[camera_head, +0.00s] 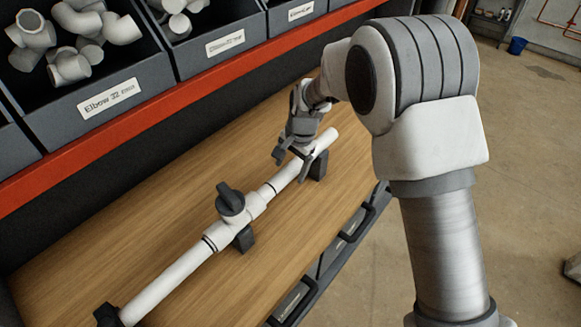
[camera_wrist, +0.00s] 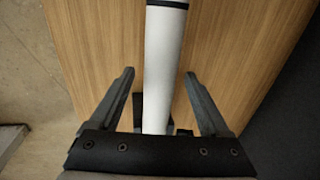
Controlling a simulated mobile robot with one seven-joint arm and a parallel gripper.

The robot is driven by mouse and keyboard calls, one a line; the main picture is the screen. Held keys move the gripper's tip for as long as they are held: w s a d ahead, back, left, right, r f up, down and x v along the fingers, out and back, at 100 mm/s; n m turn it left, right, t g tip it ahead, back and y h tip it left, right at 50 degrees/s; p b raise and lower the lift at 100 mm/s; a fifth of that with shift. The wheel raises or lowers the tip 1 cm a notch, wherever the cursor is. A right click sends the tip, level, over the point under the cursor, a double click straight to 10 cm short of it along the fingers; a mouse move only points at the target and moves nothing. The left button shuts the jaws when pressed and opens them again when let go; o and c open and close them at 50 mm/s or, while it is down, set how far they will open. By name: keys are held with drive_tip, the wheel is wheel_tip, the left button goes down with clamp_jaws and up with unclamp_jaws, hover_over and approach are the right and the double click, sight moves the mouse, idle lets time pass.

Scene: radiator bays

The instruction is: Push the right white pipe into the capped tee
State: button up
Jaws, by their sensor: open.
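The right white pipe (camera_head: 279,180) lies slanting above the bench, with a dark band near its tee end. The white tee (camera_head: 241,214) with its dark round cap (camera_head: 230,199) is at its lower left. The band looks slightly apart from the tee; how deep the pipe sits I cannot tell. My gripper (camera_head: 294,155) is open over the pipe's outer half. In the wrist view the right pipe (camera_wrist: 164,65) runs between my open fingers (camera_wrist: 158,74), with a gap on both sides. Its band shows at the top edge; the tee is out of that view.
The left white pipe (camera_head: 168,284) extends from the tee's other side. Dark supports (camera_head: 318,166) hold the line above the wooden bench (camera_head: 130,225). A red shelf edge (camera_head: 190,94) with grey bins of fittings (camera_head: 105,98) runs behind. Bare wood lies on both sides.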

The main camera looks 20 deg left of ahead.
drive_tip(key=shift+a+f, duration=0.1)
drive_tip(key=shift+f, duration=0.3)
drive_tip(key=shift+c, duration=0.2)
clamp_jaws()
